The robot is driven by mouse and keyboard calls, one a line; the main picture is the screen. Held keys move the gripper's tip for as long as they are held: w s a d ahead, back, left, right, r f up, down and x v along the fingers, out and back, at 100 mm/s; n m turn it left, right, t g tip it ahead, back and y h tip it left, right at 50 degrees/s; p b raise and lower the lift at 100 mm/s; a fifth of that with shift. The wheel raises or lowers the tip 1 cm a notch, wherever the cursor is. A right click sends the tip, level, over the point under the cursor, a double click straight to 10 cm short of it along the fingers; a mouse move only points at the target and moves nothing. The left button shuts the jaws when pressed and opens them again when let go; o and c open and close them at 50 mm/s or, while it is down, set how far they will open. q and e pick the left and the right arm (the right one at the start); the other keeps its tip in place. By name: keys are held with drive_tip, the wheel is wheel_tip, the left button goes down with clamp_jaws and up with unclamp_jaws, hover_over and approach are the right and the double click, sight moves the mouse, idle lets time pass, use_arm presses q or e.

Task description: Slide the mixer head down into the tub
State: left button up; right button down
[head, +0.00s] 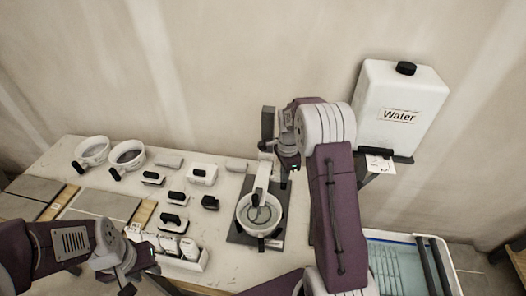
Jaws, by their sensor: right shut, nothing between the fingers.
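The white tub (243,222) stands on a dark base plate (236,236) at the right of the table, with grey material inside. The mixer's pale upright part (262,178) rises behind and over the tub, and a pale piece of it reaches down to the tub's opening. How deep the mixer head sits is hard to tell. My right gripper (274,147) is shut and empty beside the top of the mixer, partly hidden by my own wrist. My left gripper (139,271) is over the table's front left, its fingers apart and nothing seen between them.
A water canister (395,115) stands on a bracket at the right. Two white round pots (91,152) and several small handled tools (174,198) lie on the table (225,185). A white holder (187,261) is near my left gripper.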

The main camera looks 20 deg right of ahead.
drive_tip(key=shift+f+b, duration=1.05)
drive_tip(key=shift+f, duration=0.9)
wheel_tip(320, 180, up, 10)
drive_tip(key=p, duration=0.8)
drive_tip(key=shift+f, duration=0.3)
drive_tip(key=shift+f, duration=0.1)
